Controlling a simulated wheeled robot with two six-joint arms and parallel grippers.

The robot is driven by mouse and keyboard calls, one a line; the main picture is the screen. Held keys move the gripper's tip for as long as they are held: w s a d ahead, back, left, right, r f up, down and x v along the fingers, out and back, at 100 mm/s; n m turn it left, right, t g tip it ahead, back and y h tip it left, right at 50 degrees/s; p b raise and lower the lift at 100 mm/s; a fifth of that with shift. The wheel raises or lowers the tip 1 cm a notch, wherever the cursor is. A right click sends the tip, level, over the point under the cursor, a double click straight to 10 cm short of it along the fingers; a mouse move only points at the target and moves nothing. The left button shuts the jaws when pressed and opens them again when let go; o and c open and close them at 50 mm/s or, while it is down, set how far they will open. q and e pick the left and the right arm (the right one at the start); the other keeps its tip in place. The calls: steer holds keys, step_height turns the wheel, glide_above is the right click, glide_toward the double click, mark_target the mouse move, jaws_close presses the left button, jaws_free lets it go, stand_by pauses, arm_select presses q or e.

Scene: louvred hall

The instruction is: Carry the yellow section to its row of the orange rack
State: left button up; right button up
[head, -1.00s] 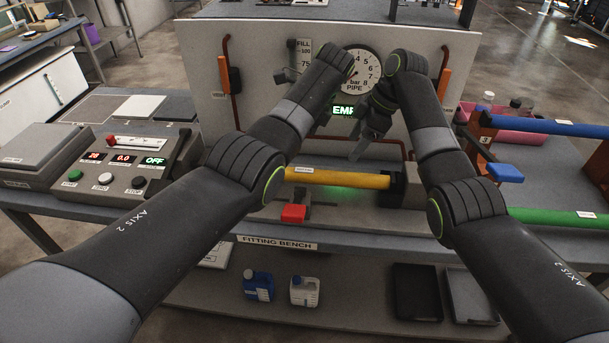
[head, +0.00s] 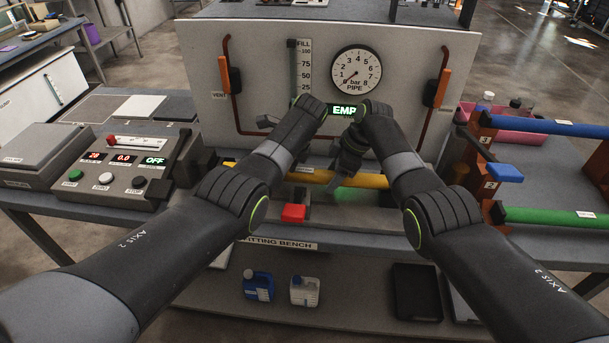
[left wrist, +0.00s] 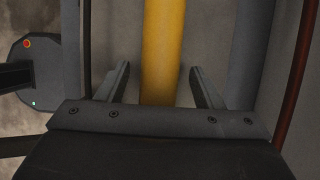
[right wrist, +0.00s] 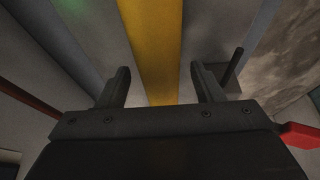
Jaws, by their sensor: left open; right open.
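The yellow section (head: 311,175) is a straight pipe lying across the fitting bench below the gauge panel, partly hidden by my arms. My right gripper (head: 346,168) is above it, pointing down. In the right wrist view the yellow section (right wrist: 152,35) runs between its open fingers (right wrist: 162,86). My left gripper's fingers are hidden in the head view. In the left wrist view the yellow section (left wrist: 163,40) passes between its open fingers (left wrist: 160,86). Neither gripper is closed on it. The orange rack (head: 485,140) stands at the right, holding a blue pipe (head: 550,126) and a green pipe (head: 550,216).
A gauge panel (head: 270,75) with red pipework and orange-handled valves rises behind the section. A red block (head: 293,213) sits in front of it. A control box (head: 125,165) stands at left. A pink bin (head: 530,135) is behind the rack. Bottles (head: 258,286) sit on the lower shelf.

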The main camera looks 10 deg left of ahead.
arm_select(q)
steer(key=shift+c, duration=0.4)
arm_select(e)
steer(key=shift+c, duration=0.4)
arm_select(q)
jaws_close()
arm_select(e)
jaws_close()
arm_select(q)
steer(key=shift+w+r, duration=0.1)
steer(key=shift+r, duration=0.1)
arm_select(e)
steer(key=shift+r, duration=0.2)
